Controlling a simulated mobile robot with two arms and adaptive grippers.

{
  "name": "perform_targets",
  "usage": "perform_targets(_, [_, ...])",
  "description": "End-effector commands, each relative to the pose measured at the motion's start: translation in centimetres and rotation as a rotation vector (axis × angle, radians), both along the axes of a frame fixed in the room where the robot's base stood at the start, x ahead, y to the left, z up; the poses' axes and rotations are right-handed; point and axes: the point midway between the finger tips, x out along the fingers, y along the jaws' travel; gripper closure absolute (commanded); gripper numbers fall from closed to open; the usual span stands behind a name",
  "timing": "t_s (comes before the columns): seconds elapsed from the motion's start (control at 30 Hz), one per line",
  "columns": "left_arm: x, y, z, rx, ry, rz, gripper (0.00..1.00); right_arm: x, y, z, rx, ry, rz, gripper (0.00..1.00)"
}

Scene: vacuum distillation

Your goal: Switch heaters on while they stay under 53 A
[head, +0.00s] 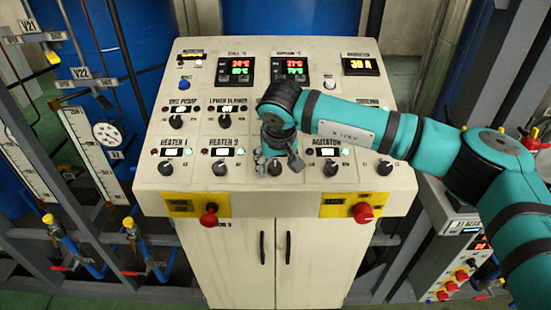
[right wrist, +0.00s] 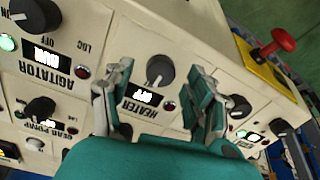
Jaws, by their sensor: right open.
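The control console (head: 300,206) fills the middle of the head view. The heater 1 knob (head: 165,169) and heater 2 knob (head: 219,169) each have a lit green lamp above. My right gripper (head: 280,162) is over the third heater knob (head: 275,170), partly covering its area. In the right wrist view this knob (right wrist: 160,72) stands between the open fingers of my gripper (right wrist: 162,98); its small display reads OFF and a dark red lamp is beside it. Whether a finger touches it is unclear. The ammeter (head: 360,66) seems to read 30 A. My left gripper is not in view.
The agitator knob (head: 329,171), right of the heater knob, has a green lamp and reads RUN in the wrist view. Pump knobs (head: 176,122) sit in the row above. Red knobs (head: 209,216) on yellow plates project from the console's front edge.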

Motion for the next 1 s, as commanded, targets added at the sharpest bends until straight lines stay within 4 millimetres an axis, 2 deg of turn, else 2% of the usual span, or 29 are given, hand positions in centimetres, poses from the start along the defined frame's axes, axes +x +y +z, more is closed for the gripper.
perform_targets(0.2, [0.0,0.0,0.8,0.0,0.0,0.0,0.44,0.6,0.1,-1.5,-0.001,0.001,0.001,0.43])
perform_targets(0.47, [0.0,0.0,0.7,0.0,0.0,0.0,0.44,0.7,0.1,-1.7,0.0,0.0,0.001,0.43])
perform_targets(0.57, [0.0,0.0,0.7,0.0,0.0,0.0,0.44,0.7,0.1,-1.7,0.0,0.0,0.001,0.54])
perform_targets(0.9, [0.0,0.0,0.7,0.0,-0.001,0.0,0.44,0.7,0.1,-1.6,0.0,0.0,0.001,0.98])
perform_targets(1.0, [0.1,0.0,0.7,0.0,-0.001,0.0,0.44,0.7,0.1,-1.7,0.001,-0.001,-0.001,0.99])
